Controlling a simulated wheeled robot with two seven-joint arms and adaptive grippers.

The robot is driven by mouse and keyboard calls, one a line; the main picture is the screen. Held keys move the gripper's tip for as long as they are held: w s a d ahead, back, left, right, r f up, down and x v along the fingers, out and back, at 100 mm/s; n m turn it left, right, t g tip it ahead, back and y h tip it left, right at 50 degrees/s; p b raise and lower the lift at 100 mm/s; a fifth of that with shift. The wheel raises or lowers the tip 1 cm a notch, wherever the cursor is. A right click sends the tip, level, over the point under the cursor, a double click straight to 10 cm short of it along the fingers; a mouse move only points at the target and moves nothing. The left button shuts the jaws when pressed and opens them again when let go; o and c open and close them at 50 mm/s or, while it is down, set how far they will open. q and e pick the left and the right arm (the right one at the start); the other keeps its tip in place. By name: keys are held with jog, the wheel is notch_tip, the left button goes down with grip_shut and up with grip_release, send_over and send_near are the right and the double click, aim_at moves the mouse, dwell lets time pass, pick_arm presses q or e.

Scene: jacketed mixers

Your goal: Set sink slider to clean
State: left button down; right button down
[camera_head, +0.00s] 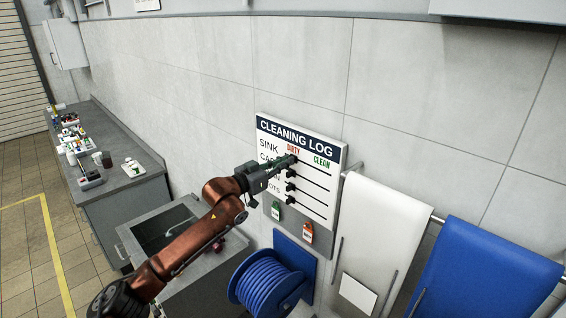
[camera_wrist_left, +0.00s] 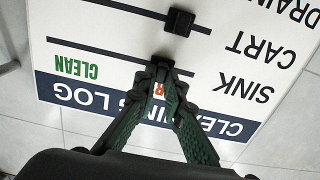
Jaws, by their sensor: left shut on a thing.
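The white cleaning log board (camera_head: 330,152) hangs on the wall, with a red DIRTY label and a green CLEAN label to its right. It shows upside down in the left wrist view (camera_wrist_left: 110,20). My left gripper (camera_head: 290,160) reaches it from the left. In the left wrist view, the fingertips (camera_wrist_left: 164,68) are closed on the small black sink slider (camera_wrist_left: 163,60), which is mostly hidden between them. The slider is at the DIRTY end of the SINK line, and the line towards CLEAN is bare. My right gripper is out of view.
The black cart slider (camera_wrist_left: 180,20) sits close to the sink slider, one line below it on the board. A blue hose reel (camera_head: 268,285), a white towel (camera_head: 385,225) and a blue towel (camera_head: 490,270) hang nearby. A sink (camera_head: 160,228) stands under my left arm.

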pick_arm(q)
jog(key=b, duration=0.2)
send_near(322, 170)
jog(key=x, duration=0.5)
jog(key=shift+f, duration=0.1)
jog(key=shift+d, duration=0.1)
jog(key=c, duration=2)
grip_release()
jog(key=shift+d, duration=0.1)
jog(key=v, duration=1.2)
